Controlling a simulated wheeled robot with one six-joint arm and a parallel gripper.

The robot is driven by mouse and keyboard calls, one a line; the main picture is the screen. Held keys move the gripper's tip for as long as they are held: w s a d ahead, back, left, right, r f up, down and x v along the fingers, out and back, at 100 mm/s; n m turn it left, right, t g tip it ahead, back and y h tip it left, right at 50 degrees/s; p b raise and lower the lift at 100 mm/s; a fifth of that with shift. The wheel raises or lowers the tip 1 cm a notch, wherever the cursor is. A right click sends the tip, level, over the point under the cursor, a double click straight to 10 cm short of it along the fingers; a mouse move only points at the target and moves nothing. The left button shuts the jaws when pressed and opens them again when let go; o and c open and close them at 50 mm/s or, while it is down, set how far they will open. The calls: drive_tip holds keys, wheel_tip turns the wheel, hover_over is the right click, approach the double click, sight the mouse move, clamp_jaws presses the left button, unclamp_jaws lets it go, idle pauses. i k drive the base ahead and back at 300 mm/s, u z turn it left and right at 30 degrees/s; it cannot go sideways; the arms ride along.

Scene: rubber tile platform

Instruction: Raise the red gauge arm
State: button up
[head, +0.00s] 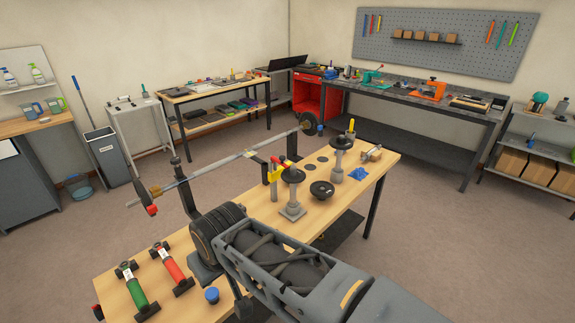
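A small red piece (278,161), likely the red gauge arm, slants beside a yellow bracket (273,174) on a grey post at the middle of the wooden workbench (245,285). Its exact angle is too small to tell. A long grey bar (220,167) runs behind it, with a dark disc (309,123) at its right end and a red-tipped dark piece (148,203) at its left. My arm reaches in from the lower right over the bench. I cannot make out my gripper's fingers.
Pedestals with dark discs (293,175) (338,142) and a loose black disc (322,189) stand right of the bracket. Open floor surrounds the bench.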

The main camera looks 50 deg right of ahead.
sight(279, 161)
drive_tip(key=z, duration=2.25)
drive_tip(key=k, duration=0.5)
drive_tip(key=u, duration=1.4)
drive_tip(key=i, duration=0.3)
drive_tip(key=z, duration=1.65)
drive_tip(key=i, duration=0.7)
drive_tip(key=u, duration=2.15)
